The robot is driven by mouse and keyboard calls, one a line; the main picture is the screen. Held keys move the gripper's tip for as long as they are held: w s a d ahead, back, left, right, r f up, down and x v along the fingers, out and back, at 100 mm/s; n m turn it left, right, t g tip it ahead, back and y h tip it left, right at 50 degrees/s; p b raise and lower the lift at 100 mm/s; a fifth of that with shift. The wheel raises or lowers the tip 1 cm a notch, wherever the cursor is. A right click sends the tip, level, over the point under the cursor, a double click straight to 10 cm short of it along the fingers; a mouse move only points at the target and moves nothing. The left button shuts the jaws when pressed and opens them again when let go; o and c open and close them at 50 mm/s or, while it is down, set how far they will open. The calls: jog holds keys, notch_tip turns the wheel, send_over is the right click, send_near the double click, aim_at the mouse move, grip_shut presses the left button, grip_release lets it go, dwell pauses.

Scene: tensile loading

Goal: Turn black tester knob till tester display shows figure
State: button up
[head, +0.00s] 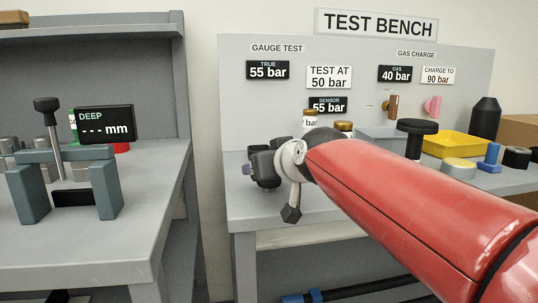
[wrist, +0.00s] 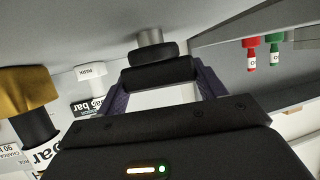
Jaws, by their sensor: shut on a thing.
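A black knob (wrist: 152,52) on a short metal stem shows in the wrist view. My gripper (wrist: 161,72) is shut around the black part at the knob, one purple finger on each side. In the head view, my gripper (head: 250,168) is at the left front of the test bench, and the knob is hidden behind my wrist. On the gauge test side, the TRUE display (head: 268,70) reads 55 bar and the SENSOR display (head: 328,105) reads 55 bar. A white label (head: 329,77) beside them says TEST AT 50 bar.
A GAS display (head: 395,74) reads 40 bar. Brass-topped fittings (head: 345,127), a black-topped stand (head: 417,128) and a yellow tray (head: 458,145) stand on the bench beyond my arm. A separate bench (head: 80,235) is at left, with a gap between.

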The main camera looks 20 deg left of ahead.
jog(key=shift+r, duration=0.1)
dwell(0.3)
jog(key=o, duration=1)
jog(key=b+v, duration=0.1)
jog(key=v, duration=0.6)
jog(key=shift+s+d+r+b, duration=0.1)
jog(key=shift+s+d+b, duration=0.1)
jog(key=shift+s+b, duration=0.2)
